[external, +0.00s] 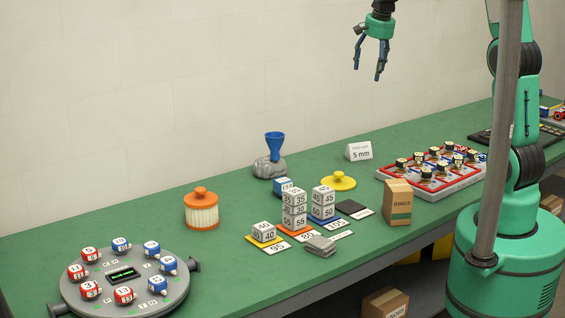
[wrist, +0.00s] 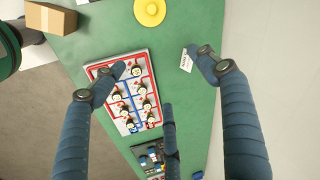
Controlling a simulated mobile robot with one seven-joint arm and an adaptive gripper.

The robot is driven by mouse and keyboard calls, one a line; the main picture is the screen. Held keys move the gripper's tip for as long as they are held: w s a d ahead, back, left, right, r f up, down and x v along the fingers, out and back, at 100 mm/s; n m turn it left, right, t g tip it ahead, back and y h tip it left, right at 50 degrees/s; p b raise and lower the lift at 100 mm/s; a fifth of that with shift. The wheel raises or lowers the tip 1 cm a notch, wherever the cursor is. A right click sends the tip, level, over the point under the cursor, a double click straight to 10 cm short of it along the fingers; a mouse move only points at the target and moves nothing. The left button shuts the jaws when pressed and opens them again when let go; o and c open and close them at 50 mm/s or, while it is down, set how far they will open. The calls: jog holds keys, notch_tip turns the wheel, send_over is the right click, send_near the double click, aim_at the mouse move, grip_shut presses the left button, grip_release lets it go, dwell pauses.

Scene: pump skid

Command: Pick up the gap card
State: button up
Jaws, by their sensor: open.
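The gap card, a small white tent card reading "5 mm" (external: 360,151), stands on the green bench near the wall, behind the yellow lidded disc. In the wrist view the white card (wrist: 187,61) lies just left of the tip of my right-hand finger, with bench around it. My gripper (external: 369,73) is open and empty, high above the bench and above the card in the external view. Its spread fingers also show in the wrist view (wrist: 162,72).
A red-rimmed tray of several dark-topped pieces (external: 386,175) is right of the card. A yellow disc (external: 338,181), brown box (external: 398,203), stacked number cubes (external: 295,208) and a blue funnel on a stone (external: 275,146) stand nearby. Bench around the card is clear.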

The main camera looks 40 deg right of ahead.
jog(key=w+d+f+m+g+p, duration=0.1)
jog(key=w+d+f+m+p, duration=0.15)
jog(key=w+d+f, duration=0.35)
jog(key=w+d+f+m+p, duration=0.2)
jog(key=w+d+f+m, duration=0.15)
jog(key=w, duration=0.45)
jog(key=w+d+f+m+p, duration=0.1)
jog(key=w+d+f+m, duration=0.1)
jog(key=f, duration=0.5)
jog(key=w+d+f+m+g+p, duration=0.1)
jog(key=w+d+f, duration=0.3)
jog(key=f, duration=0.4)
jog(key=shift+w+d+f+m+g+p, duration=0.15)
jog(key=shift+d+f+m+g+p, duration=0.2)
jog(key=shift+d+p, duration=0.35)
jog(key=shift+a, duration=0.1)
send_over(360, 147)
jog(key=shift+f, duration=4.2)
jog(key=shift+f, duration=0.1)
jog(key=shift+f, duration=2.5)
